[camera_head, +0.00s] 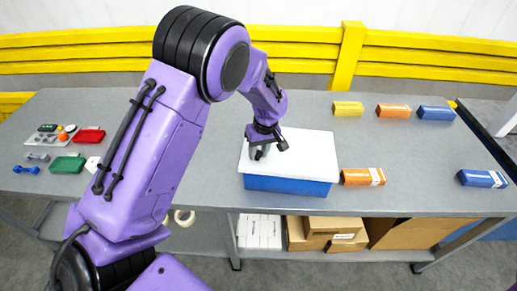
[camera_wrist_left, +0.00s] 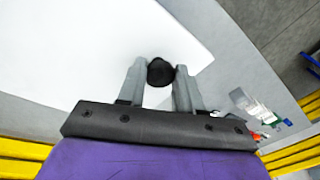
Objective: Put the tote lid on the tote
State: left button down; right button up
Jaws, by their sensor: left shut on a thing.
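The white tote lid (camera_head: 308,150) lies flat over the blue tote (camera_head: 287,185) near the front edge of the table. The tote's blue front wall shows below the lid, and its inside is hidden. My left gripper (camera_head: 262,152) is at the left part of the lid. In the left wrist view its two fingers (camera_wrist_left: 160,75) are closed on the lid's round black knob (camera_wrist_left: 160,70), with the white lid surface (camera_wrist_left: 90,50) beyond. I cannot tell if the lid is fully seated. My right gripper is not in view.
An orange box (camera_head: 362,177) lies close to the tote's right side. Blue, orange and yellow boxes (camera_head: 393,110) stand at the back right, and a blue box (camera_head: 482,178) at the right. Red (camera_head: 89,136) and green trays (camera_head: 68,164) are at the left. Cartons (camera_head: 330,232) sit on the shelf below.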

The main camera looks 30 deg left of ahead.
pick_arm(q)
jog(key=shift+f, duration=0.15)
jog(key=c, duration=0.8)
grip_release()
jog(key=shift+o, duration=0.2)
notch_tip(320, 180, up, 13)
jog(key=d+b, duration=0.1)
jog(key=b, duration=0.1)
jog(key=shift+w+d, duration=0.35)
